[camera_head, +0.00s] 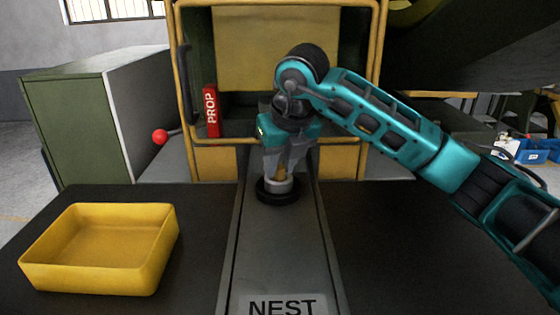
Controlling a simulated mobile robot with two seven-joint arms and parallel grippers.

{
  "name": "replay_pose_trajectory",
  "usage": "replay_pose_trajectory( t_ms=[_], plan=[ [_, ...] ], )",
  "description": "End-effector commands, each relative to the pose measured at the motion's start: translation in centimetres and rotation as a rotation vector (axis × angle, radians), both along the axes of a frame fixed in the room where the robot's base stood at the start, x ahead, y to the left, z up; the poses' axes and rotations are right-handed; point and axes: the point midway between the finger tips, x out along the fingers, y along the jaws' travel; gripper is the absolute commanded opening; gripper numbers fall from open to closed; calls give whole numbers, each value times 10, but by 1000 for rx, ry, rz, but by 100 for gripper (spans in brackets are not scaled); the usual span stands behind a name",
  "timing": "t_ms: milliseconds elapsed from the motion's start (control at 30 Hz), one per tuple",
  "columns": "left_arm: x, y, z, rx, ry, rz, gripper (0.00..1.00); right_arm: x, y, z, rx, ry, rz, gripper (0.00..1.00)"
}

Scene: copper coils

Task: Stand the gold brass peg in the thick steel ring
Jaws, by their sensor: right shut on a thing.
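My right gripper (281,174) points down over the middle strip, with its arm coming in from the right. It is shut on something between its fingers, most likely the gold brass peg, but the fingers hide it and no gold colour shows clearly. The fingertips are right at the top of a light grey, thick steel ring (279,186). This ring sits on a wider dark round base (278,196) on the strip. I cannot tell whether the held thing is inside the ring or just above it. My left gripper is out of view.
A yellow tray (97,283) stands empty on the dark surface at left. A grey strip (280,255) marked NEST runs down the middle. Behind stands a yellow-framed press (277,50) with a red PROP block (211,112). The dark surface right of the strip is clear.

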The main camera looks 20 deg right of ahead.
Motion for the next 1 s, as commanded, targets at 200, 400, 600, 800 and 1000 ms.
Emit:
replay_pose_trajectory(
  t_ms=[200,400,600,800,1000],
  plan=[
    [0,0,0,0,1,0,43,0,0,0,0,0,0,48],
    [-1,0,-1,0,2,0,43,0,0,0,0,0,0,54],
    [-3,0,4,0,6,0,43,0,0,6,0,0,0,54],
    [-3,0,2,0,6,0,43,-11,-1,36,0,-6,2,54],
    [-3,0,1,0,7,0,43,-28,-4,77,0,-5,1,54]
  ],
)
